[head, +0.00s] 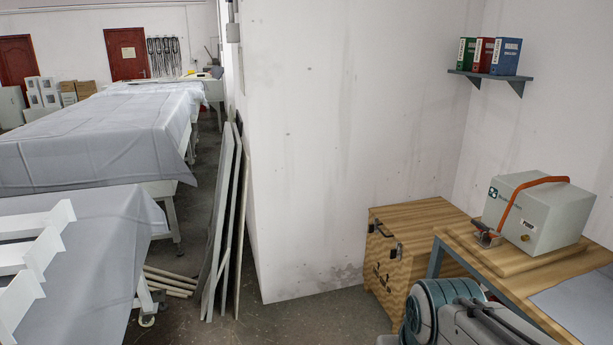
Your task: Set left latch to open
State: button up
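A grey box-shaped machine (537,211) stands on the wooden-topped table at the right. An orange curved bar (520,198) runs over its top and down its left side. A small metal latch-like fitting (487,238) sits low at the machine's left end, close to the bar's lower end. It is too small to tell whether it is open or shut. No other latch on the machine can be made out, and its far side is hidden. Part of my own arm shows at the bottom right, in front of the table. My gripper is not in view.
A wooden crate (425,218) with dark metal fittings stands against the wall beside the table (468,250). A shelf (490,77) with binders hangs above. Boards (222,215) lean on the wall corner. Cloth-covered tables (95,140) fill the left. The floor between is mostly clear.

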aim_at(372, 227)
jog(key=u, duration=0.3)
jog(key=i, duration=1.55)
jog(key=z, duration=0.65)
jog(key=i, duration=1.55)
jog(key=z, duration=0.85)
